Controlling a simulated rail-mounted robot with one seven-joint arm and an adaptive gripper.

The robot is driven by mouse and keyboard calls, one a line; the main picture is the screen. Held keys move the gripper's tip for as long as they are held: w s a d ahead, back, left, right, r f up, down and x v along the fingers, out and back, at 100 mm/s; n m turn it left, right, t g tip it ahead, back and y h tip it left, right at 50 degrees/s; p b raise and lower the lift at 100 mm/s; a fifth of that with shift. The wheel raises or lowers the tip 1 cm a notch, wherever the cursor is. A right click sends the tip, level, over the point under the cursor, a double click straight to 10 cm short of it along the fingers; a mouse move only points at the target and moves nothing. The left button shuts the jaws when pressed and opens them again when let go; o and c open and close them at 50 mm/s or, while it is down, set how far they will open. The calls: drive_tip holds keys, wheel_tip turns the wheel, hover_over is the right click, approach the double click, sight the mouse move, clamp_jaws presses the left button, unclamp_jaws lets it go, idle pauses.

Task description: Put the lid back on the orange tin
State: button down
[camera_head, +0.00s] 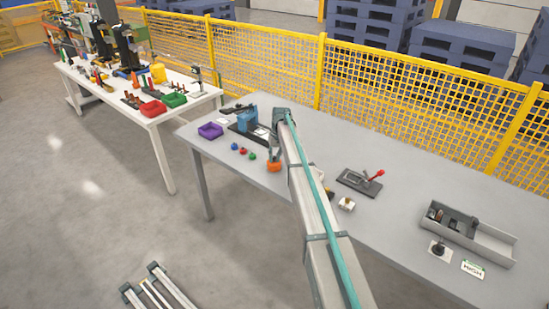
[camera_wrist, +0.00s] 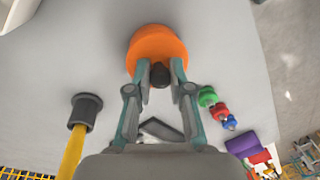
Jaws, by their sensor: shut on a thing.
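The orange tin (camera_head: 274,166) stands on the grey table, just below my gripper (camera_head: 275,155) in the head view. In the wrist view a round orange top (camera_wrist: 158,44) lies at the fingertips. My gripper (camera_wrist: 160,70) is shut on a small dark knob (camera_wrist: 162,77) that shows between its fingers, apparently the lid's knob. I cannot tell whether the orange face is the lid or the tin, or whether the lid touches the tin. My arm covers part of the table behind.
Green, red and blue pieces (camera_wrist: 220,109) lie beside the tin. A purple bin (camera_head: 210,131) and a blue device (camera_head: 247,120) stand farther left. A red-handled clamp (camera_head: 360,180) and a grey tray (camera_head: 487,240) are on the right. Yellow fencing (camera_head: 400,88) runs behind the table.

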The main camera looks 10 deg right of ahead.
idle(0.3)
drive_tip(key=shift+c, duration=2.4)
unclamp_jaws()
drive_tip(key=shift+r, duration=0.1)
drive_tip(key=shift+r+p, duration=1)
drive_tip(key=shift+r, duration=2.4)
drive_tip(key=shift+c, duration=0.2)
clamp_jaws()
drive_tip(key=shift+f+b, duration=0.4)
drive_tip(key=shift+f, duration=0.85)
